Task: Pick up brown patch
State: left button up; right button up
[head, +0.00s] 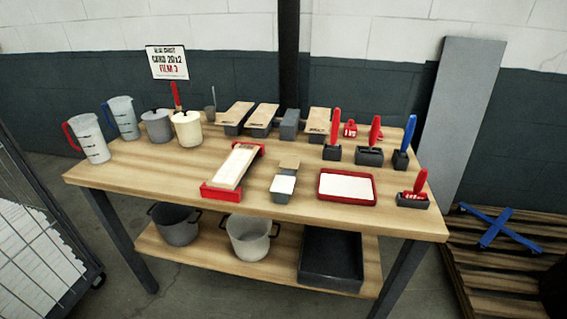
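A small brown patch (289,161) lies near the middle of the wooden table (140,170), just behind a small grey box with a white top (283,185). I cannot tell whether it rests on a box or on the table. Larger brown-topped grey boxes (238,112) stand in the back row, with another at the right of that row (318,121). Neither of my grippers shows in the head view.
A red-ended board (235,168) lies left of the patch and a red tray with a white inside (346,186) lies right. Red- and blue-handled tools (405,150) stand at the right, jugs (90,137) and pots at the left. The front table strip is mostly clear.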

aim_at(292, 162)
jog(key=i+j+z, duration=0.15)
jog(key=i, duration=0.3)
jog(key=i+j+z, duration=0.2)
jog(key=i+j, duration=0.25)
